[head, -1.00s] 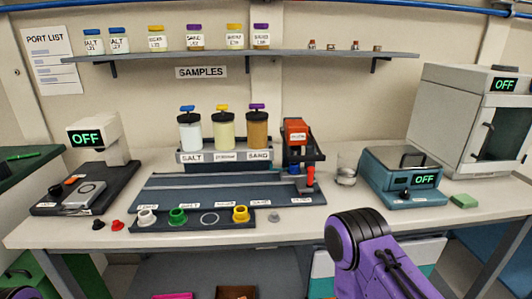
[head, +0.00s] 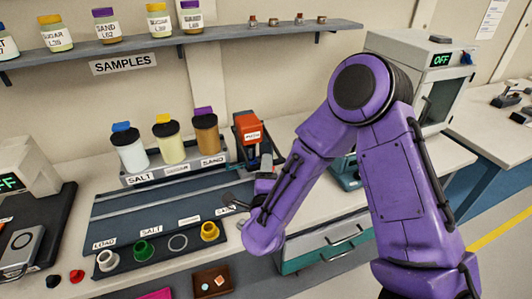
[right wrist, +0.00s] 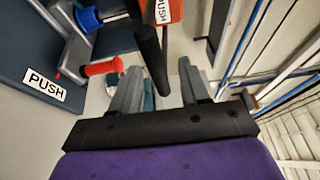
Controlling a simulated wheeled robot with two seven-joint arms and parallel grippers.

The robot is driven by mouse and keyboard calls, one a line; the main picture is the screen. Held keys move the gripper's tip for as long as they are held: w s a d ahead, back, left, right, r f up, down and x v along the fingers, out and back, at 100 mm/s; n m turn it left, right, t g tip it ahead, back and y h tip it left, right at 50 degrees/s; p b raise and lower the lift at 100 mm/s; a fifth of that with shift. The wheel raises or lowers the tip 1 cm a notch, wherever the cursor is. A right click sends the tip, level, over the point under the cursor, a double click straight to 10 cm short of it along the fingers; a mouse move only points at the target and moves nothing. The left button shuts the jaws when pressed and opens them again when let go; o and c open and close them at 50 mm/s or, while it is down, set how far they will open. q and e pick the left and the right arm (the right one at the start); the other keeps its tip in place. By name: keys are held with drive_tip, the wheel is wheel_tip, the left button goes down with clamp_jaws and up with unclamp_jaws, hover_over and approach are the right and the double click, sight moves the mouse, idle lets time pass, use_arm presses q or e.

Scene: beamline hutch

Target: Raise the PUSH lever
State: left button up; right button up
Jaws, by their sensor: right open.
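The PUSH station has an orange-red block (head: 248,128) with a PUSH label in the head view, and the block also shows at the top of the right wrist view (right wrist: 172,8). The right wrist view shows a PUSH plate (right wrist: 44,85), a red handle (right wrist: 100,67) and a black rod (right wrist: 150,55). My right gripper (right wrist: 158,68) is open, with the black rod appearing between its fingers; contact is not clear. The red handle is left of the fingers.
Salt (head: 128,148), sugar (head: 168,142) and sand (head: 206,135) jars stand on a rack left of the station. A teal balance (head: 346,172) is mostly behind my arm. A shelf (head: 200,45) runs above.

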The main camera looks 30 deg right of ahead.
drive_tip(key=x, duration=0.4)
drive_tip(key=shift+w+f+p, duration=0.15)
drive_tip(key=shift+p, duration=0.25)
drive_tip(key=shift+a, duration=0.1)
clamp_jaws()
